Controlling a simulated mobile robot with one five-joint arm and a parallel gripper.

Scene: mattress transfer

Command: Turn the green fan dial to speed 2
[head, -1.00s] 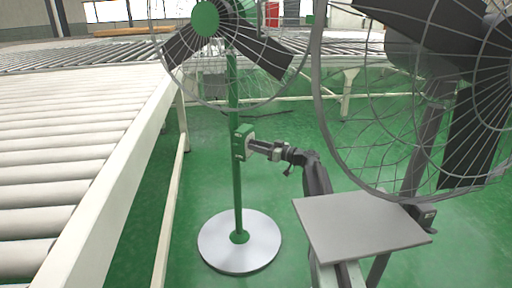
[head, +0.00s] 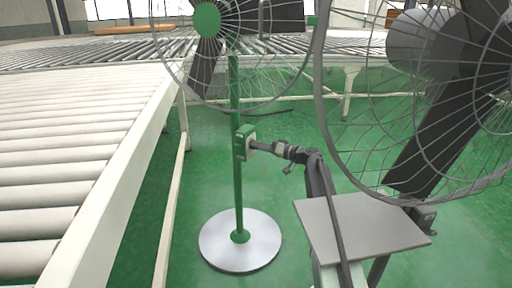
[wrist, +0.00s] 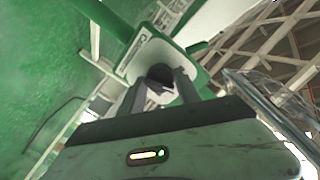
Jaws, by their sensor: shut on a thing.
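The green fan (head: 207,20) stands on a green pole (head: 237,180) with a round white base (head: 240,252). Its green control box (head: 243,142) is fixed partway up the pole. My gripper (head: 253,146) reaches it from the right, at the front face of the box. In the wrist view, the box (wrist: 150,50) has a pale face plate, and my gripper (wrist: 160,82) has its two fingers on either side of the dark dial (wrist: 160,73), shut on it. The dial's pointer and the speed marks cannot be read.
A second, dark fan (head: 430,100) with a wire cage stands close on the right, near my arm. A roller conveyor (head: 70,150) runs along the left, and another (head: 290,48) crosses behind. Green floor is open around the base.

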